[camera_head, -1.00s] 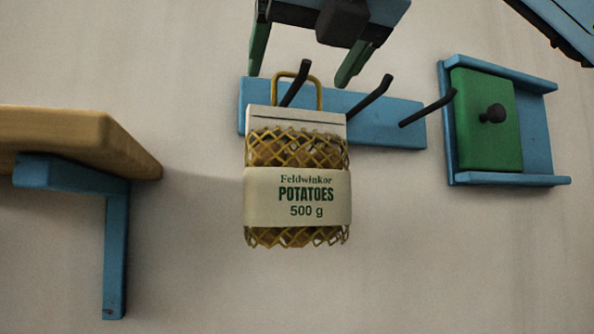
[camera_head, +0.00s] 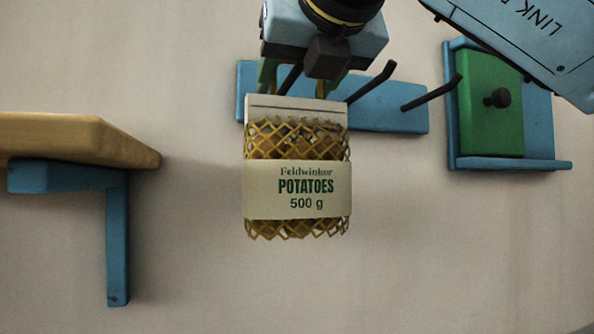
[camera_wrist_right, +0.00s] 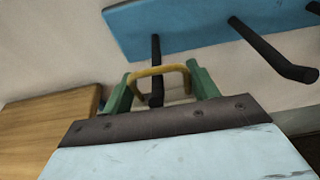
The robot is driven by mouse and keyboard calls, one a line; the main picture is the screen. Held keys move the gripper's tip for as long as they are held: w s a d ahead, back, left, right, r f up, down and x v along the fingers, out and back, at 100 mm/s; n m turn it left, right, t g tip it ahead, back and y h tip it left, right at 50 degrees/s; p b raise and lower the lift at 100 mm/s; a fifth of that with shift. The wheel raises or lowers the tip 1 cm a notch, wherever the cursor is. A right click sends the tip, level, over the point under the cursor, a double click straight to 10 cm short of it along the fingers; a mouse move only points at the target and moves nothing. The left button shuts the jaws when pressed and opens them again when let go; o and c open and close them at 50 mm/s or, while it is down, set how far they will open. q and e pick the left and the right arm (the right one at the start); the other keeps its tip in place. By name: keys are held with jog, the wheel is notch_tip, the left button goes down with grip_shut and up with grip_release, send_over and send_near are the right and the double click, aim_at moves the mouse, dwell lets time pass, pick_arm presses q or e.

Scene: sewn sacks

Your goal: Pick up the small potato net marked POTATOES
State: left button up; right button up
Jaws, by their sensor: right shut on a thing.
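The small potato net marked POTATOES (camera_head: 297,190) hangs upright in the head view, yellow mesh with a cream band and a cream top strip. Its yellow loop handle (camera_wrist_right: 160,71) shows in the wrist view, between the green fingers of my right gripper (camera_wrist_right: 161,87). My right gripper (camera_head: 293,84) is shut on the loop, just above the top strip. The leftmost dark hook (camera_wrist_right: 155,55) meets the loop there; I cannot tell whether the loop still rests on it. My left gripper is out of view.
The blue hook rail (camera_head: 386,112) is on the wall, with two bare dark hooks right of the net. A wooden shelf (camera_head: 75,133) on a blue bracket stands at left. A blue frame with a green knobbed panel (camera_head: 490,125) is at right. The wall below the net is clear.

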jog(key=c, duration=0.7)
jog(key=shift+r, duration=0.1)
grip_shut()
jog(key=shift+r, duration=0.1)
